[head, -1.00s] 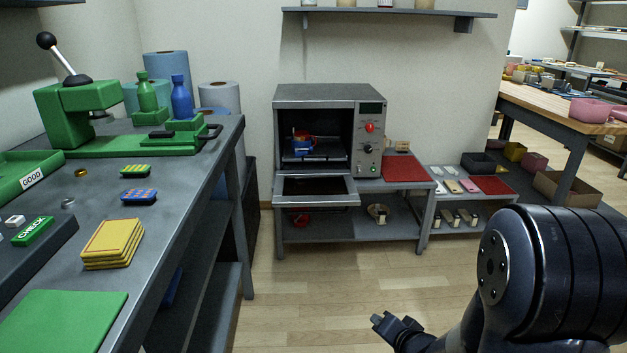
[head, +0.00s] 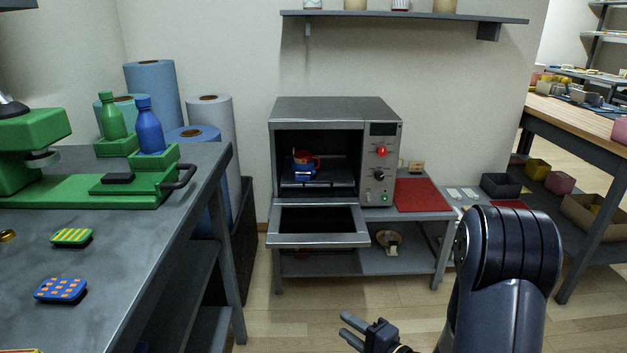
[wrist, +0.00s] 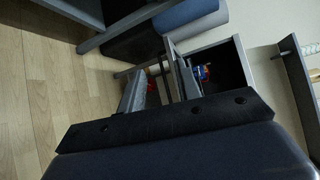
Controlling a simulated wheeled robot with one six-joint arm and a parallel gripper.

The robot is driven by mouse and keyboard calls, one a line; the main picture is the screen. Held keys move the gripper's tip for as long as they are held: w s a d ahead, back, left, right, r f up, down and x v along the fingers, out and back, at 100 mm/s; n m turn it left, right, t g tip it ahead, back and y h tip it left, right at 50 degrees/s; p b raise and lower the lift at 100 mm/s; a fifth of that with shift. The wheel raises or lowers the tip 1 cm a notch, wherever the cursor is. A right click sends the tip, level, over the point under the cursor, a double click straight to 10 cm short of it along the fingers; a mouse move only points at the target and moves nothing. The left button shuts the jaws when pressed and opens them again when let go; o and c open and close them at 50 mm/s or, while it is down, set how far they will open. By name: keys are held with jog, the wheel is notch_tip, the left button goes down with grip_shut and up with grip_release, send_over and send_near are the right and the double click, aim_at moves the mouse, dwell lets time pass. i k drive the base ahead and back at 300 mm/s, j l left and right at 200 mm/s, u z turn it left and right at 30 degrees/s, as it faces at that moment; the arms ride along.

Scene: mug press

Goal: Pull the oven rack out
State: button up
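The oven (head: 335,108) stands on a grey bench with its door (head: 318,240) folded down open. The oven rack (head: 318,184) is inside the cavity, and a blue mug with red on it (head: 305,165) sits on it. My gripper (head: 346,328) is low in front of the oven, well short of the door and rack. Its two fingers are apart with nothing between them. In the wrist view the oven (wrist: 241,62) appears turned sideways, with the mug (wrist: 201,73) partly visible inside.
A grey workbench (head: 200,290) with a green press runs along the left. A red mat (head: 422,195) lies right of the oven. A wooden-topped table (head: 575,115) stands at the far right. The floor before the oven is clear.

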aim_at(333, 170)
jog(key=i, duration=0.7)
jog(key=i+l+u, duration=0.1)
jog(key=i, duration=0.6)
jog(key=i+l, duration=0.2)
jog(key=i, duration=0.55)
